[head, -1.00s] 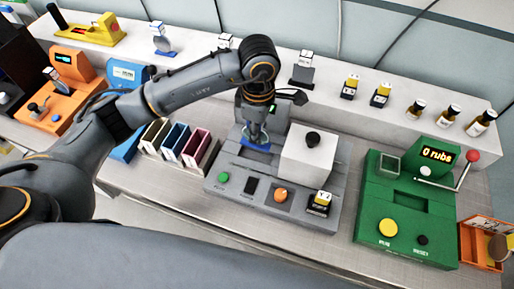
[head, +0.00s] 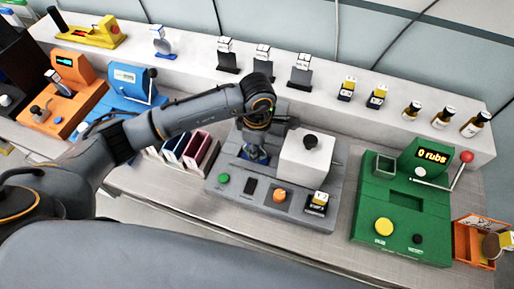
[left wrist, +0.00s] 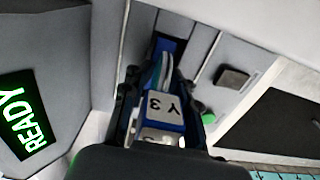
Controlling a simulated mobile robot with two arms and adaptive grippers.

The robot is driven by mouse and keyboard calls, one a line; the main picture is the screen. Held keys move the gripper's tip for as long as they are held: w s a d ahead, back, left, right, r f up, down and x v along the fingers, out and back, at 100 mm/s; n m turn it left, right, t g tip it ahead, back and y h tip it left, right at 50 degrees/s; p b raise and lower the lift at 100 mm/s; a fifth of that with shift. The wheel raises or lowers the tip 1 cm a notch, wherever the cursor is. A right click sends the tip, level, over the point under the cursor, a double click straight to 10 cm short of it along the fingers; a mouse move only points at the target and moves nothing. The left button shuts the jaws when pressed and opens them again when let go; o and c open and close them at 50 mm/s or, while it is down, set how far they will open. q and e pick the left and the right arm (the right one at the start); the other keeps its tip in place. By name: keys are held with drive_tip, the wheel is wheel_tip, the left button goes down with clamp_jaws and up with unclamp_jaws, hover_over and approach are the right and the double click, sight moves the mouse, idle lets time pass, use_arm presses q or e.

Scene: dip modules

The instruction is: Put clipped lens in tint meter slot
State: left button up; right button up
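My left gripper (head: 256,146) points down over the grey machine (head: 222,186), which I take to be the tint meter. In the left wrist view its dark fingers close on both sides of a blue clip with a white label reading Y3 (left wrist: 167,106). The thin pale lens edge (left wrist: 160,70) shows beyond the label, in line with a dark blue strip on the grey surface. The fingers and clip hide the slot, so I cannot tell how deep the lens sits. A green READY screen (left wrist: 18,123) shows at the left. My right gripper is not in view.
A white block with a black knob (head: 306,158) stands just right of the gripper. Coloured upright holders (head: 190,148) stand close on the left. A green machine (head: 402,207) is at the right. The back shelf carries lens stands (head: 300,72) and small bottles (head: 447,117).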

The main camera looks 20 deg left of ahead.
use_arm(q)
drive_tip(key=shift+o, duration=1.3)
drive_tip(key=shift+r, duration=0.1)
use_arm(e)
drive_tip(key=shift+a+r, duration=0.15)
use_arm(q)
drive_tip(key=shift+r, duration=0.2)
wheel_tip(320, 180, up, 11)
drive_tip(key=b, duration=0.3)
drive_tip(key=shift+f+b, duration=0.15)
drive_tip(key=shift+b, duration=0.2)
drive_tip(key=shift+r, duration=0.5)
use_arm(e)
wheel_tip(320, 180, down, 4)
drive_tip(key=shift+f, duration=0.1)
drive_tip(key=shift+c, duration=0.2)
